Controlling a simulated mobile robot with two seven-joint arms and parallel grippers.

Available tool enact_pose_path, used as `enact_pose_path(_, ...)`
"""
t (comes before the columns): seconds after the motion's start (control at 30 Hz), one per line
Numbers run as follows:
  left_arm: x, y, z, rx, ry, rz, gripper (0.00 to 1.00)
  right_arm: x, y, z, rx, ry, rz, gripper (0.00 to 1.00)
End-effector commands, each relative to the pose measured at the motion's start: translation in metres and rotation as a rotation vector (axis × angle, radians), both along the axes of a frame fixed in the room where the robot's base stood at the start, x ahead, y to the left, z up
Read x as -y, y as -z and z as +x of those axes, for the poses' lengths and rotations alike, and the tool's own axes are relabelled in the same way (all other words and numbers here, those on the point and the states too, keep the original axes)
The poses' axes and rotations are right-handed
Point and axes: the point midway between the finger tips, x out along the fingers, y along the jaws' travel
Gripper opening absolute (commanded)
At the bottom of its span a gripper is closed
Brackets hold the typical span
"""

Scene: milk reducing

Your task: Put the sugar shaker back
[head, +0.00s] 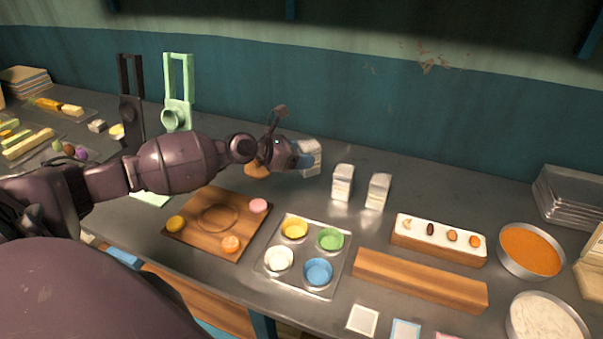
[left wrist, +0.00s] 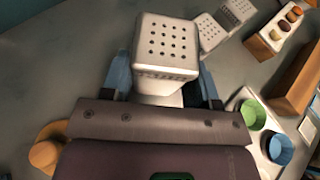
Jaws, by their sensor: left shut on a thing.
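A white shaker (head: 309,157) with a perforated top is held by my left gripper (head: 298,156) in the head view, beside two other white shakers. In the left wrist view the same shaker (left wrist: 166,45) stands between the two blue fingers of my left gripper (left wrist: 165,85), its holed top facing the camera. The other two shakers, one (head: 343,183) and another (head: 378,191), stand upright on the counter to the right of it. Whether the held shaker touches the counter is hard to tell. My right gripper does not show.
A tray of coloured cups (head: 262,267) and a wooden board (head: 190,238) lie in front. A wooden block (head: 420,280), a topping rack (head: 402,252) and a bowl of orange sauce (head: 530,250) stand right. An orange-brown item (head: 256,171) lies under my left wrist. Counter behind the shakers is clear.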

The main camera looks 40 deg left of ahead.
Motion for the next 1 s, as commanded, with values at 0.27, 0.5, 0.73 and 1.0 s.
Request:
enact_pose_path(0.27, 0.001, 0.048, 0.0, -0.005, -0.001, -0.002, 0.27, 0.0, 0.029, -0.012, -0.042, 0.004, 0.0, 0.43)
enact_pose_path(0.5, 0.0, 0.053, 0.0, 0.001, 0.0, -0.001, 0.27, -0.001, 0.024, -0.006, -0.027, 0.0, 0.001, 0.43)
enact_pose_path(0.73, 0.0, 0.053, 0.0, 0.0, 0.0, -0.001, 0.27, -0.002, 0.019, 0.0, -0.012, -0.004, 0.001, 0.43)
enact_pose_path(1.0, 0.0, 0.056, 0.0, -0.001, 0.0, 0.0, 0.8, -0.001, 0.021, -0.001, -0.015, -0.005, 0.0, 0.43)
